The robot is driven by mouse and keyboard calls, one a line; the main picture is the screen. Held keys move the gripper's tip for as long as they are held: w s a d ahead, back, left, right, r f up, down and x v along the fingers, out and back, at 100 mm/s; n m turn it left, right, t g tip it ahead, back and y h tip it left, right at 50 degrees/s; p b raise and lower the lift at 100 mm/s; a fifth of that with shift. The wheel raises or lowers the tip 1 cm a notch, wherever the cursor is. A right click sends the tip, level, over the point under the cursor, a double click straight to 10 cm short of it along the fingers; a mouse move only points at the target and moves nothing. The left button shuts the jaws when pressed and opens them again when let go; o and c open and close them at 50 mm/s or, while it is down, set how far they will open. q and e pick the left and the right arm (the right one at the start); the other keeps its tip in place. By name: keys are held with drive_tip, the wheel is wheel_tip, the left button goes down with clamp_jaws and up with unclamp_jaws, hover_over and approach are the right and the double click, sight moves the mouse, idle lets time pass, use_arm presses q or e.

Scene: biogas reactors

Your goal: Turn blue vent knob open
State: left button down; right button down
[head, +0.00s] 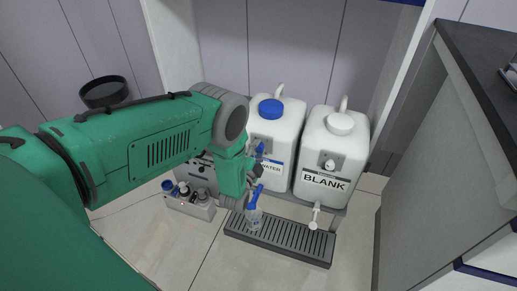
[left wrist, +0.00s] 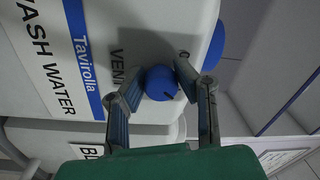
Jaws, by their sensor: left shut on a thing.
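The blue vent knob (left wrist: 161,83) sits on the front of the white wash water container (left wrist: 75,20), beside the "VENT" marking in the left wrist view. My left gripper (left wrist: 156,79) has one finger on each side of the knob and is shut on it. In the head view the wash water container (head: 285,122) stands behind my green left arm, and the gripper hides most of the knob's area. My right gripper is not in view.
A white "BLANK" container (head: 325,182) with a white vent knob stands to the right. A small box with bottles (head: 190,203) stands left. A dark-topped counter (head: 480,60) bounds the right.

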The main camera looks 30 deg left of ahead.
use_arm(q)
drive_tip(key=shift+s+d+f+m, duration=0.25)
drive_tip(key=shift+f+m, duration=0.1)
drive_tip(key=shift+m, duration=0.35)
drive_tip(key=c, duration=1.4)
unclamp_jaws()
drive_tip(key=shift+o, duration=0.9)
drive_tip(key=shift+w+r, duration=0.1)
drive_tip(key=shift+r, duration=0.1)
drive_tip(key=v, duration=1.2)
